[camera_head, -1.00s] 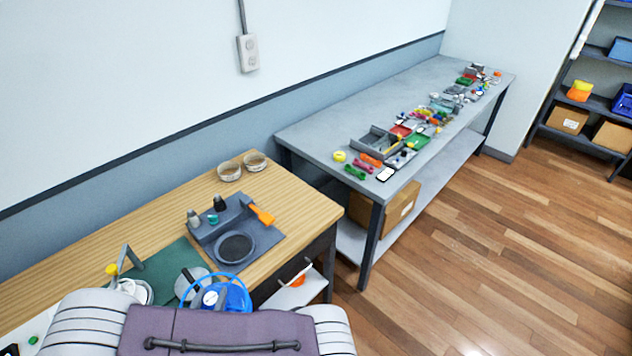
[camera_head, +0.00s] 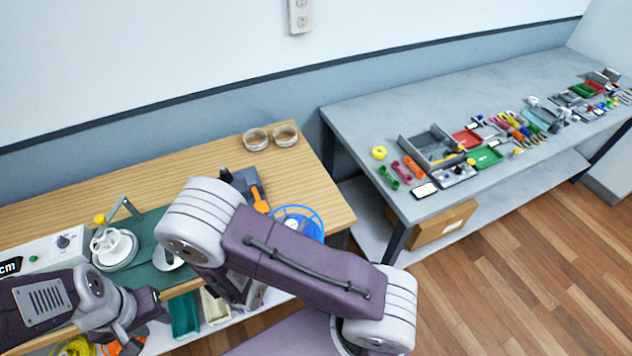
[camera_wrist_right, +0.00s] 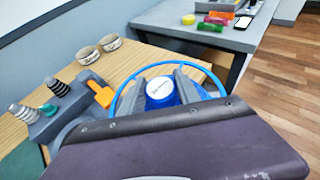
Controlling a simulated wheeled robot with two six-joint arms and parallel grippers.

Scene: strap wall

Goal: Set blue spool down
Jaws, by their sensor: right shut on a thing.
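The blue spool (camera_head: 312,229) is a round reel with a thin blue rim, by the right front corner of the wooden bench. In the right wrist view its blue hub with a white label (camera_wrist_right: 160,88) is between the two fingers of my right gripper (camera_wrist_right: 162,76), which is shut on it. Whether the spool touches the bench is unclear. In the head view my right arm hides its gripper and part of the spool. My left gripper (camera_head: 128,328) is low at the left, in front of the bench edge; its jaws are not clear.
A grey table (camera_head: 370,110) with trays and small parts stands right. Shelf bins sit below the bench.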

